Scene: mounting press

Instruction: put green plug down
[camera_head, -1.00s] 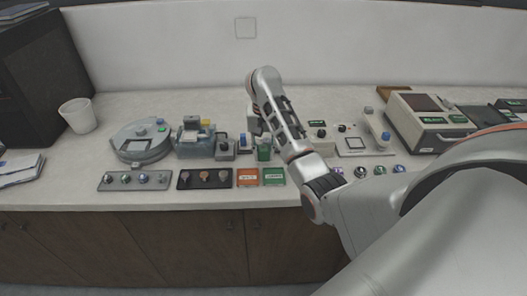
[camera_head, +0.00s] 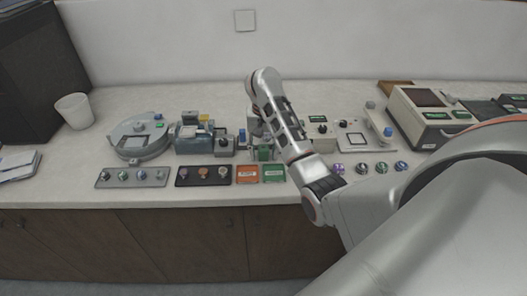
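My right arm comes in from the right, and its forearm slants up over the middle of the counter. My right gripper (camera_head: 258,135) hangs down behind the forearm, which hides most of it; I cannot see whether its fingers are apart or closed on something. A small green piece (camera_head: 264,153) shows just below it, behind the green card (camera_head: 273,173); I cannot tell whether they touch or whether this is the green plug. Another small green-topped piece (camera_head: 381,167) stands in the row right of the forearm. My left gripper is not in view.
An orange card (camera_head: 247,174) lies beside the green one. A dark tray (camera_head: 212,183) and a grey tray (camera_head: 147,184) hold small knobs. Behind them stand a round grey device (camera_head: 130,148) and a blue-grey block. A beige machine (camera_head: 405,112) stands at right.

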